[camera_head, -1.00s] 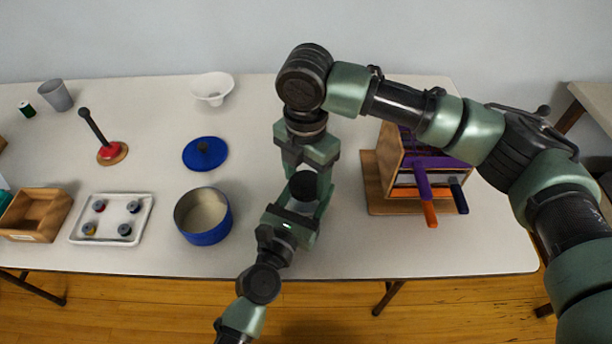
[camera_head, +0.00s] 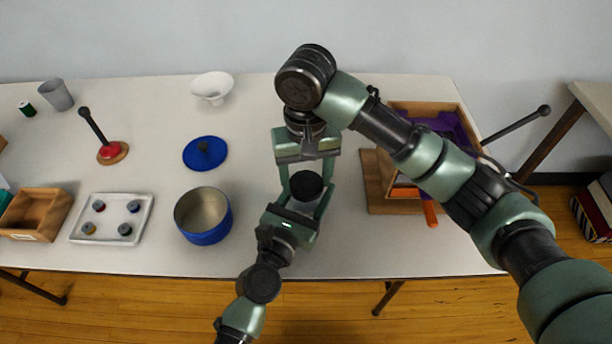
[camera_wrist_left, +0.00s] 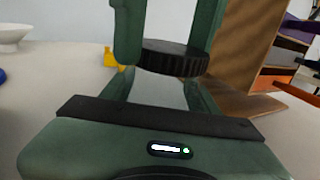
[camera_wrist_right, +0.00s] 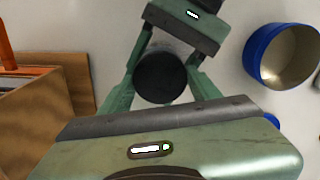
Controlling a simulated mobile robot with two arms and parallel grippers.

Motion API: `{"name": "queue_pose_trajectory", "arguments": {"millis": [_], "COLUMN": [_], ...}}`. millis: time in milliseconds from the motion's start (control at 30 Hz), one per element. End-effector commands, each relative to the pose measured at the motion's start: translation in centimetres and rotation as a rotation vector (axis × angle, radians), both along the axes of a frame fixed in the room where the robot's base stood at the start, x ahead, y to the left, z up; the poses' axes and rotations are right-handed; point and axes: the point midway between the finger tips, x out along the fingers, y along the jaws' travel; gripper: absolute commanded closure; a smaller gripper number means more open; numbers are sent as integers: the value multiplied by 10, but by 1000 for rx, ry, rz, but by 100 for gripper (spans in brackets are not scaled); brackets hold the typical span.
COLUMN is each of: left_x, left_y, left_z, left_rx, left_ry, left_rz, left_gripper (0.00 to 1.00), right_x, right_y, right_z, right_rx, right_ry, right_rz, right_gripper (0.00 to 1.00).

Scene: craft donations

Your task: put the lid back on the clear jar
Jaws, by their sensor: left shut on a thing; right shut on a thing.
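The clear jar (camera_wrist_left: 158,92) stands between the fingers of my left gripper (camera_wrist_left: 158,95), which is shut on it. The round black ribbed lid (camera_wrist_left: 172,58) sits at the jar's mouth; whether it is fully seated I cannot tell. My right gripper (camera_head: 306,168) comes down from above and is shut on the lid. In the right wrist view the lid (camera_wrist_right: 160,78) lies between its fingertips and hides most of the jar. In the head view the lid (camera_head: 306,186) shows as a dark disc between the two grippers.
A blue tin (camera_head: 206,236) and its blue lid (camera_head: 215,158) are to the left. A white tray (camera_head: 146,232) with several small items lies farther left. A wooden box (camera_head: 380,198) stands right, with an orange handle (camera_head: 430,213). A white bowl (camera_head: 212,84) stands behind.

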Motion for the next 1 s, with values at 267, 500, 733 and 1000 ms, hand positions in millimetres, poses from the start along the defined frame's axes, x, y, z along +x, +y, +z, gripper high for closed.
{"name": "queue_pose_trajectory", "arguments": {"millis": [267, 500, 733, 1000], "left_x": [0, 0, 0, 0], "left_y": [0, 0, 0, 0], "left_z": [0, 0, 0, 0], "left_rx": [0, 0, 0, 0], "left_ry": [1, 1, 0, 0], "left_rz": [-1, -1, 0, 0], "left_gripper": [100, 100, 100, 100], "right_x": [1, 1, 2, 1], "right_y": [0, 0, -1, 0], "right_z": [0, 0, 19, 45], "right_rx": [0, -1, -1, -1], "right_ry": [-3, -2, -7, -2], "right_rz": [-48, -45, -45, -43], "right_gripper": [16, 16, 16, 16]}}
